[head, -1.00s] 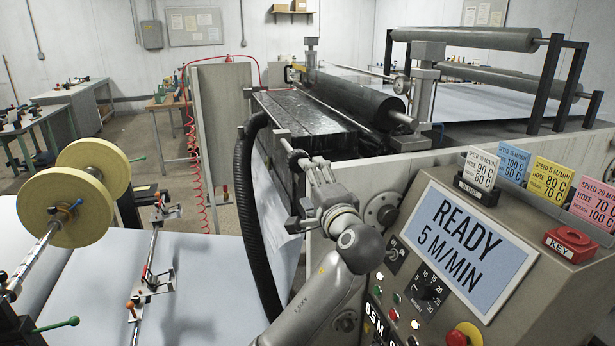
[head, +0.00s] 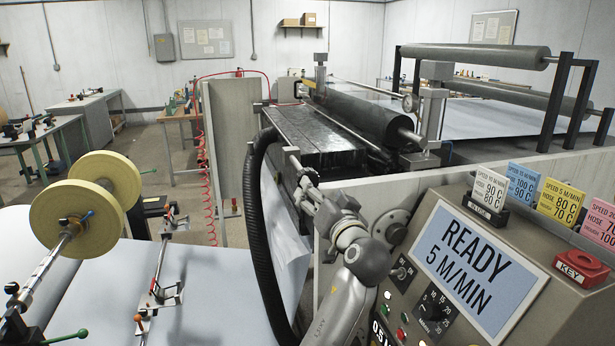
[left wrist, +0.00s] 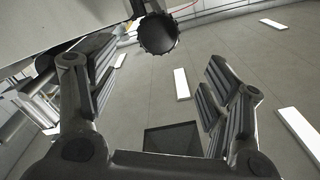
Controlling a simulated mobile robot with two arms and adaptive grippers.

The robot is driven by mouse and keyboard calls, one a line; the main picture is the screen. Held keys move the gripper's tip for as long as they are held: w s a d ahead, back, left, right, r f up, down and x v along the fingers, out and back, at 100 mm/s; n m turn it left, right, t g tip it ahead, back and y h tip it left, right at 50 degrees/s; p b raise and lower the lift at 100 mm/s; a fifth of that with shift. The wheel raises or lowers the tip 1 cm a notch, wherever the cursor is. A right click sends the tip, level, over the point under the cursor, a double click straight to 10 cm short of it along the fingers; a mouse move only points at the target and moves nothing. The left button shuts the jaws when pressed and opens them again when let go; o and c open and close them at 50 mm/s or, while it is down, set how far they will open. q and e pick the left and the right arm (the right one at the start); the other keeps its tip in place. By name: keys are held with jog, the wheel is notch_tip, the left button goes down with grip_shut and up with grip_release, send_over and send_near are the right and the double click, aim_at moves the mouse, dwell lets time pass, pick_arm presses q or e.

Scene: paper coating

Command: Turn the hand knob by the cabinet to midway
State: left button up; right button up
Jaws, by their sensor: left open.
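My left gripper (head: 299,171) reaches up beside the front wall of the coating machine, left of the control panel, in the head view. In the left wrist view its two jaws (left wrist: 160,78) stand wide apart and empty. A round black knob with a notched rim (left wrist: 157,35) shows at the top of that view, attached at the edge of a pale cabinet panel (left wrist: 60,18). It lies beyond the gap between the fingers and is not touched. I cannot make out this knob or its setting in the head view. My right gripper is not in view.
A black ribbed hose (head: 256,225) hangs just left of my arm. The control panel (head: 472,262) reads READY 5 M/MIN and carries cards and a red key block (head: 578,266). Yellow rolls (head: 72,215) stand on a shaft at left. Bare floor shows in the wrist view.

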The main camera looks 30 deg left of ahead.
pick_arm(q)
jog(key=w+a+n+p, duration=0.2)
jog(key=w+a+n, duration=0.1)
jog(key=w+a+n+p, duration=0.2)
jog(key=w+a, duration=0.1)
jog(key=a, duration=0.1)
jog(key=shift+w+a+f+n, duration=0.15)
jog(key=shift+w+a+n, duration=0.1)
jog(key=shift+n, duration=0.15)
jog(key=shift+p+x, duration=0.5)
jog(key=shift+x, duration=0.35)
jog(key=shift+f, duration=0.1)
jog(key=shift+c, duration=0.3)
